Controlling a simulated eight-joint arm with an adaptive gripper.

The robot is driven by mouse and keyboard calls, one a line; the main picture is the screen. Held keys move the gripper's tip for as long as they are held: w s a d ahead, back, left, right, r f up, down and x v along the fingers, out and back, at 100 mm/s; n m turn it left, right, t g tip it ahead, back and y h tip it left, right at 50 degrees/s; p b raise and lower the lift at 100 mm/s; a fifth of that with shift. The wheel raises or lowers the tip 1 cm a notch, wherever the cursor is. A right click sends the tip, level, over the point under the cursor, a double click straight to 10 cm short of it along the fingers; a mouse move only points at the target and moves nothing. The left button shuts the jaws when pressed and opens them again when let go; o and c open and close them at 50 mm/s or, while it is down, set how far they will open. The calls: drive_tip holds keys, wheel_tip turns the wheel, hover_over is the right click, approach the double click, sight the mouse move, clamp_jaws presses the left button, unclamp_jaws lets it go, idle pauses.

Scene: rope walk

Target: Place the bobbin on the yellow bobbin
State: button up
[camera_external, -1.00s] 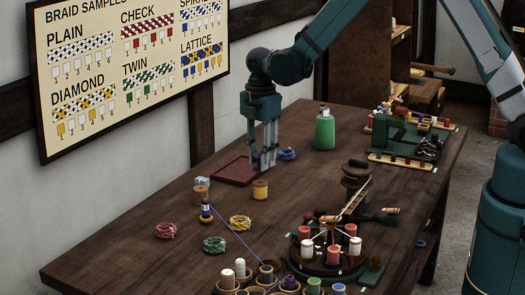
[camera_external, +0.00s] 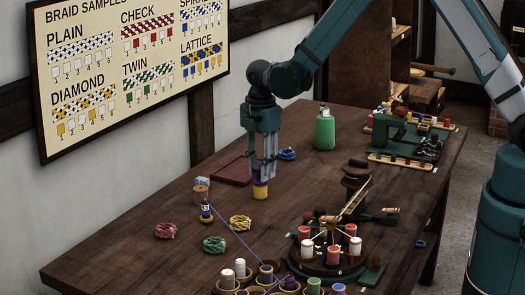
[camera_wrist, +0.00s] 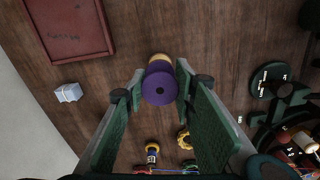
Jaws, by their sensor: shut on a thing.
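My gripper (camera_external: 262,176) is shut on the purple bobbin (camera_wrist: 160,87), which shows end-on between the two green fingers in the wrist view. In the external view the fingers point straight down and hide most of the purple bobbin. The yellow bobbin (camera_external: 260,192) stands upright on the table directly below the fingers. In the wrist view only its pale yellow edge (camera_wrist: 159,58) shows behind the purple bobbin. The two look nearly in line. I cannot tell whether they touch.
A dark red tray (camera_external: 231,171) lies behind, towards the wall, and looks empty. A round braiding stand (camera_external: 330,250) with several bobbins is at front right. A green bottle (camera_external: 324,131) stands behind.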

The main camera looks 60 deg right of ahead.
drive_tip(key=shift+f, duration=0.15)
drive_tip(key=o, duration=0.8)
drive_tip(key=shift+r, duration=6.15)
drive_tip(key=shift+r, duration=0.1)
